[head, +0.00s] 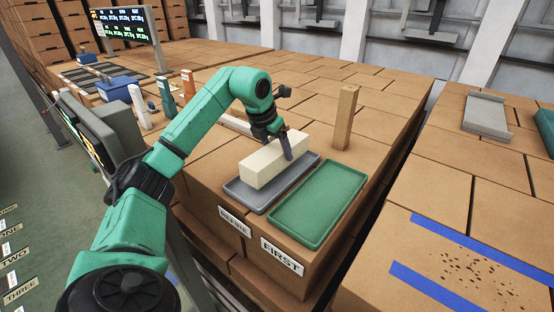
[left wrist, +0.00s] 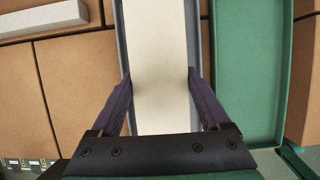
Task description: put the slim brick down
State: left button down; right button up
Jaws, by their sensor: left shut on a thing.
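The slim brick, a long cream block (head: 265,167), is at the grey tray (head: 246,200) with the front label that seems to read "BEFORE". It lies level along the tray; I cannot tell whether it touches the tray floor. My left gripper (head: 285,147) points down and is shut on the brick near its far end. In the left wrist view, the fingers (left wrist: 160,88) press on both long sides of the pale brick (left wrist: 158,50), with the grey tray edge beside it. My right gripper is not in view.
An empty green tray (head: 318,203) labelled "FIRST" sits just right of the grey tray. A tall brown block (head: 345,117) stands upright behind it. A blue bin (head: 118,87) and several upright blocks stand at the left. A grey tray (head: 487,116) lies at far right.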

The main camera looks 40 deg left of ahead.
pick_arm(q)
jog(key=shift+s+f, duration=0.15)
jog(key=shift+f, duration=0.5)
jog(key=shift+s+f, duration=0.15)
jog(key=shift+f, duration=0.65)
grip_release()
jog(key=shift+f, duration=0.1)
jog(key=v, duration=1.2)
jog(key=shift+s+d+b, duration=0.1)
jog(key=shift+b, duration=0.25)
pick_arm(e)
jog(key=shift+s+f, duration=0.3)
